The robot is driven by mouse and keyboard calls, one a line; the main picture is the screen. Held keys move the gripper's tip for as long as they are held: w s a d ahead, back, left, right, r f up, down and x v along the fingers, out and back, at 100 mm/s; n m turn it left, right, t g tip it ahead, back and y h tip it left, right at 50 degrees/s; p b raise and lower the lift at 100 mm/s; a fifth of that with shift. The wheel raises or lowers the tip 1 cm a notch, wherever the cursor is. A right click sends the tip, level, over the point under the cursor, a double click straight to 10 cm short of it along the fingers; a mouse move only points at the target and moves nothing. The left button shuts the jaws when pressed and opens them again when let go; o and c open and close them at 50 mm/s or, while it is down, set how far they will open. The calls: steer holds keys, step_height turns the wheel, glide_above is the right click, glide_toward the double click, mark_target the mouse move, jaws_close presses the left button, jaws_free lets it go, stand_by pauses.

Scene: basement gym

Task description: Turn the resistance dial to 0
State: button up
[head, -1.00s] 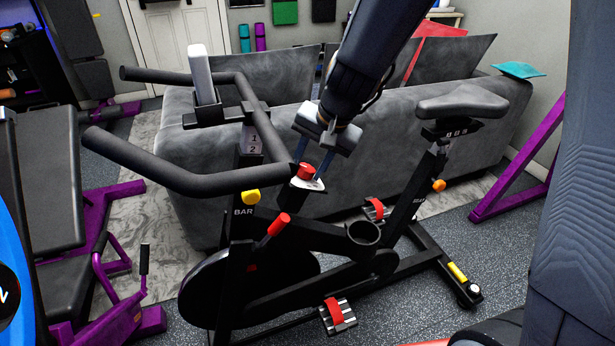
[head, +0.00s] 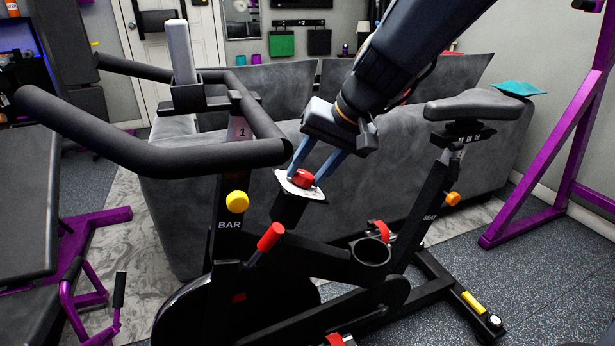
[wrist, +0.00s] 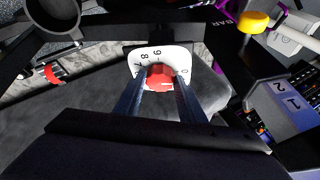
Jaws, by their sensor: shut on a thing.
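The resistance dial is a red knob (head: 302,178) on a white plate (head: 290,192) on the exercise bike's frame. The wrist view shows the red knob (wrist: 158,77) in front of the white numbered plate (wrist: 183,56), where several digits can be read, partly upside down. My gripper (head: 308,174) reaches down from the upper right. Its two blue-grey fingers are on either side of the knob and shut on it. In the wrist view the fingertips of my gripper (wrist: 158,85) flank the knob. The fingers hide part of the plate, and I cannot tell which number the knob points to.
The handlebar (head: 150,150) is left of the dial, and a red lever (head: 270,237) is below it. A yellow knob (head: 237,202) sits on the bar post. The saddle (head: 478,108) is to the right. A grey sofa (head: 400,150) stands behind the bike.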

stand_by(0.5)
steer(key=o, duration=1)
steer(key=shift+o, duration=0.2)
steer(key=p+v, duration=0.2)
steer(key=v, duration=0.6)
steer(key=shift+d+f, duration=0.1)
steer(key=s+d+r+g+h+p, duration=0.1)
steer(key=s+d+p, duration=0.2)
steer(key=s+p, duration=0.3)
steer(key=s+d+r+g+h+p, duration=0.1)
steer(key=s+d+h+p, duration=0.1)
steer(key=s+p, duration=0.5)
steer(key=s+d+r+n+g+h+p, duration=0.1)
steer(key=s+d+r+p, duration=0.1)
steer(key=s+d+p, duration=0.3)
steer(key=shift+s+g+h+p, duration=0.4)
steer(key=shift+s+p, duration=0.4)
steer(key=shift+p, duration=1.25)
